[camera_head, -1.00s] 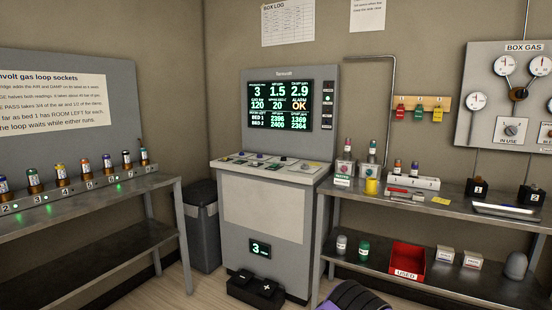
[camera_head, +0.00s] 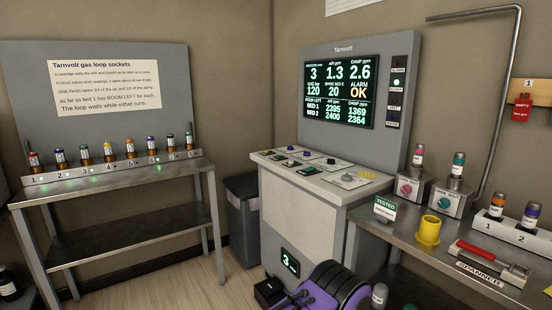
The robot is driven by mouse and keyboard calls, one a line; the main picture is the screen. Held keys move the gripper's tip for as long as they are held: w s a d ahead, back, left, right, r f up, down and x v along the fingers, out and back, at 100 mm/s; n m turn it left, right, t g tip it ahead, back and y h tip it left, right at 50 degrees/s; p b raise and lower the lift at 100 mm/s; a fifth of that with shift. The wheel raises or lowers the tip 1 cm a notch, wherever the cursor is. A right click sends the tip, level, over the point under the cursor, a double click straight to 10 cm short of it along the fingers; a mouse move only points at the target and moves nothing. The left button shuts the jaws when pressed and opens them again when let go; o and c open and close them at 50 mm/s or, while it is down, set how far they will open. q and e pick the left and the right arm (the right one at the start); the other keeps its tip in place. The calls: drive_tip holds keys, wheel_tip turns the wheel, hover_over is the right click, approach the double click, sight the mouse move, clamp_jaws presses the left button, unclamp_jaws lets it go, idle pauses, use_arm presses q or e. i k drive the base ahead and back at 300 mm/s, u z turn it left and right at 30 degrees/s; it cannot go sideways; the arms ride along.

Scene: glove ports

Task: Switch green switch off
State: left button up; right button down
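The grey Tarnvolt console (camera_head: 318,212) stands at the centre, with several small controls on its sloped top. Small dark green patches (camera_head: 291,163) show on that top, too small to tell as a switch or its position. To the right, a grey box carries a round green knob (camera_head: 444,203), with a green-topped bottle above it. I cannot tell which of these is the green switch. A purple and black ribbed part (camera_head: 335,288), possibly part of my arm, shows at the bottom. No gripper fingers can be made out in view.
The left bench (camera_head: 120,182) holds a row of numbered sockets with cartridges. A dark bin (camera_head: 243,225) stands between bench and console. Open floor lies front left.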

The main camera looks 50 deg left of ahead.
sight(310, 168)
drive_tip(key=u, duration=0.95)
drive_tip(key=i, duration=0.95)
drive_tip(key=u, duration=1.05)
